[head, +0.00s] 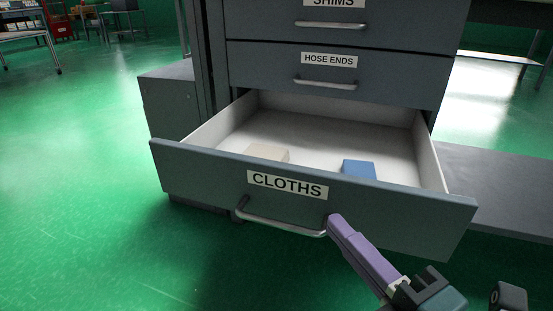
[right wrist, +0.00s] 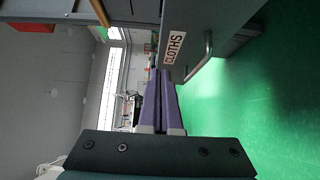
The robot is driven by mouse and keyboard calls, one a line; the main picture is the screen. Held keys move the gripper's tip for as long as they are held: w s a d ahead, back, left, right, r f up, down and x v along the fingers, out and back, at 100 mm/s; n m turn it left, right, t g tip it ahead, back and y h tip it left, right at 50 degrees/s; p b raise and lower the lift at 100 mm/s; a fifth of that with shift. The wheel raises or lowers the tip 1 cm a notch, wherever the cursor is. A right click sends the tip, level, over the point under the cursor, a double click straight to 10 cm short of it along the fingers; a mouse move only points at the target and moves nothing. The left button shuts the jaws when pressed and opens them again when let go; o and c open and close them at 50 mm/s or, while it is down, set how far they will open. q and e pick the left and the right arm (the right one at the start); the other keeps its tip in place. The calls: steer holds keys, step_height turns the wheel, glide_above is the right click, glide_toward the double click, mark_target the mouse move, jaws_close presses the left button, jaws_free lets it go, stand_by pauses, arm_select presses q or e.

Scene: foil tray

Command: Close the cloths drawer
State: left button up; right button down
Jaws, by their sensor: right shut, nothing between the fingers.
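The cloths drawer (head: 400,215) is grey with a white CLOTHS label and stands pulled well out of the cabinet. Its handle (head: 275,222) is a silver bar below the label. The label and handle also show in the right wrist view, on the drawer front (right wrist: 228,20). My right gripper (head: 336,220) has purple fingers, shut and empty. Its tips are at the drawer front by the handle's right end. I cannot tell whether they touch. The fingers also show in the right wrist view (right wrist: 161,78). My left gripper is not in view.
A low grey surface (head: 500,185) extends right of the cabinet. The green floor is clear at left.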

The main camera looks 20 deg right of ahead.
mark_target(314, 177)
steer(key=w, duration=0.2)
steer(key=w+b, duration=0.1)
steer(key=w, duration=0.1)
steer(key=w+d, duration=0.1)
steer(key=w, duration=0.2)
steer(key=shift+b, duration=0.4)
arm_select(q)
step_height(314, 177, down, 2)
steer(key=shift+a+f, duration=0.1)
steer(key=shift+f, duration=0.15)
arm_select(e)
steer(key=shift+w+d, duration=0.2)
steer(key=shift+w, duration=0.1)
